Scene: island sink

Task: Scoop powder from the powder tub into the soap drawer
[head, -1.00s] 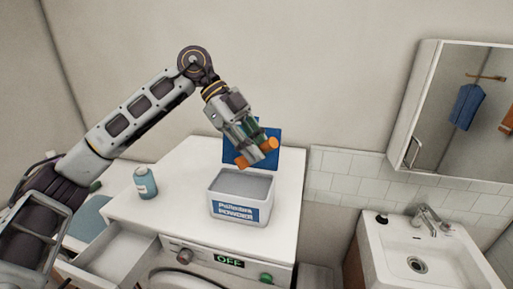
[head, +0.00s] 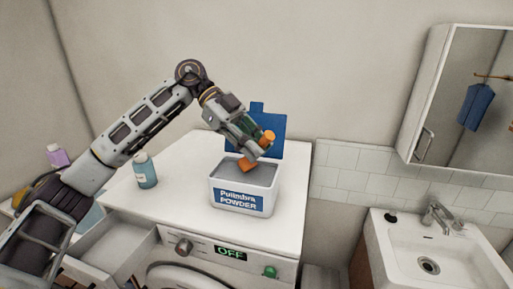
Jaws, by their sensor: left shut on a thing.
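The powder tub (head: 240,202) is a white box with a blue label, standing on top of the washing machine. Its blue lid (head: 270,125) is raised at the back, and grey powder (head: 262,180) shows inside. My left gripper (head: 252,150) is shut on an orange scoop (head: 247,165), its fingers partly hiding it. The scoop's lower end is at the tub's opening, over the powder; I cannot tell whether it touches the powder. The soap drawer (head: 118,248) is pulled open at the machine's front left. My right gripper is not in view.
A teal bottle (head: 146,172) stands left of the tub on the white machine top (head: 190,210). A purple-topped bottle (head: 58,156) is at the far left. A sink (head: 435,250) and mirror cabinet (head: 470,100) are on the right.

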